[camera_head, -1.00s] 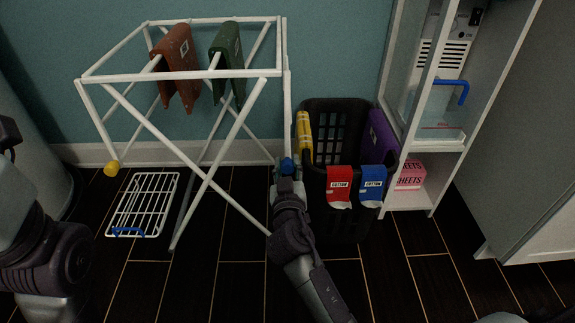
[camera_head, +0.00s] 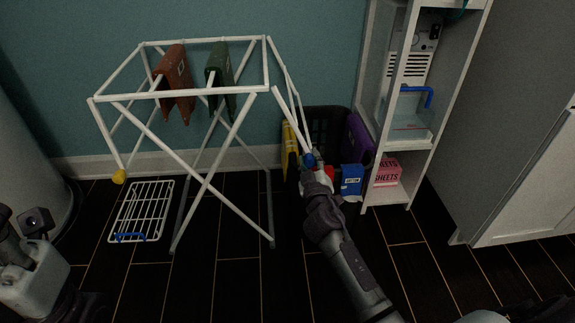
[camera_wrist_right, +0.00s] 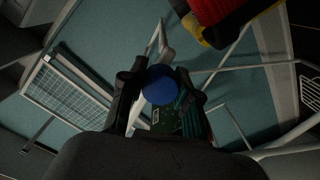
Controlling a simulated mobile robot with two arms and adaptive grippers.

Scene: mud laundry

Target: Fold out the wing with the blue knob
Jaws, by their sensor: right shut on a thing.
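The white drying rack (camera_head: 196,92) stands at the left in the head view. Its right wing (camera_head: 285,84) is tilted outward from the top right edge, its lower end over the laundry basket. The blue knob (camera_head: 309,159) is at that lower end. My right gripper (camera_head: 313,168) is shut on the blue knob; in the wrist view the knob (camera_wrist_right: 160,86) sits between the two fingers. The left wing with a yellow knob (camera_head: 119,177) hangs down. My left gripper (camera_head: 33,221) is at the lower left, and its fingers are not clear.
A brown cloth (camera_head: 175,82) and a green cloth (camera_head: 219,78) hang on the rack. A black basket (camera_head: 329,122) with coloured packs stands behind my right gripper. A white shelf (camera_head: 419,124) is to its right. A wire grid (camera_head: 142,212) lies on the floor.

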